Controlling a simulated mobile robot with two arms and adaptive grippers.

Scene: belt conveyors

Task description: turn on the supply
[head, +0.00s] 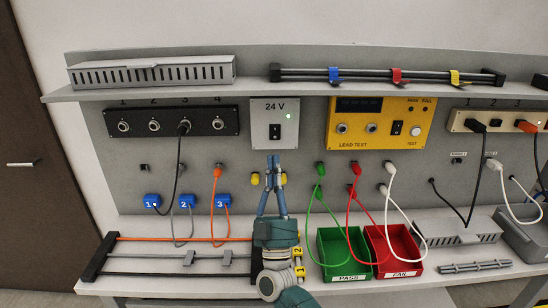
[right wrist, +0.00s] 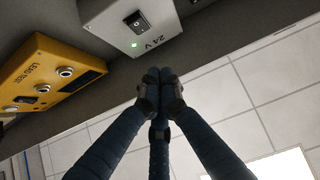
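The 24 V supply (head: 259,135) is a light grey box on the back panel, under the shelf. Its black rocker switch (head: 275,131) is at the lower middle, and a green lamp (head: 288,115) glows at its right. The right wrist view also shows the supply (right wrist: 105,22), its switch (right wrist: 137,22) and the lit lamp (right wrist: 133,45). My right gripper (head: 273,158) points up just below the box, with its fingertips together and nothing seen between them. The fingertips also show in the right wrist view (right wrist: 160,78), apart from the switch. My left gripper is not in view.
A yellow lead tester (head: 385,140) hangs right of the supply; a black socket panel (head: 205,121) is at its left. Several coloured leads hang on the panel. Green (head: 325,243) and red (head: 372,240) bins stand right of my arm; a cable rack (head: 105,256) lies left.

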